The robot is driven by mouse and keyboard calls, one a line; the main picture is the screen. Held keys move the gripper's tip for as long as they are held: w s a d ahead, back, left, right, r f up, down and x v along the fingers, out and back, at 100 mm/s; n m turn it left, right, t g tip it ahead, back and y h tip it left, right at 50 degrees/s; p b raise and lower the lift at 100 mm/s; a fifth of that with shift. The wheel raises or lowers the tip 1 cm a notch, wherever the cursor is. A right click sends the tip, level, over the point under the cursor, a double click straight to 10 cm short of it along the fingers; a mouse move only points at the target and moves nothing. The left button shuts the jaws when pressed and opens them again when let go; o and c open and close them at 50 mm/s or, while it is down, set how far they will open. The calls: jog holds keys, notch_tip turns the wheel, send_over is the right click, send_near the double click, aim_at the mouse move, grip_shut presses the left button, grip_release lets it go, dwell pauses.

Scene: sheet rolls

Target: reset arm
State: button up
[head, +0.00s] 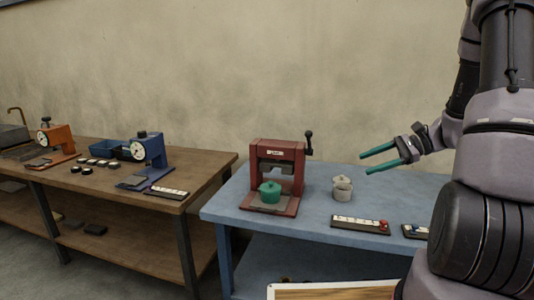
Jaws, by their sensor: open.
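My gripper (385,158) is at the right of the head view, in the air above the blue table (320,220). Its two green fingers point left and are spread apart, with nothing between them. My arm fills the right edge of the view. The gripper is apart from everything on the table. A red press machine (278,174) with a black-knobbed lever stands to its left. A green lidded pot (270,191) sits on the base of that machine. A whitish round pot (342,188) stands on the table, below and left of my fingers.
Two label strips (360,224) (416,231) lie near the blue table's front edge. A wooden table (200,160) at left carries an orange machine (56,142), a blue machine (151,152), a blue bin (110,149) and several dark discs. A wood-framed board (335,290) shows at the bottom.

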jog(key=s+a+r+n+t+h, duration=0.2)
jog(key=s+r+n+h, duration=0.3)
jog(key=s+r, duration=0.3)
jog(key=s+a+r+n+t+h, duration=0.2)
jog(key=s+a+r+n+h, duration=0.2)
jog(key=s+r, duration=0.5)
jog(key=shift+r+n+t+h, duration=0.4)
jog(key=shift+r+n+h, duration=0.3)
jog(key=shift+r, duration=1.05)
dwell(0.7)
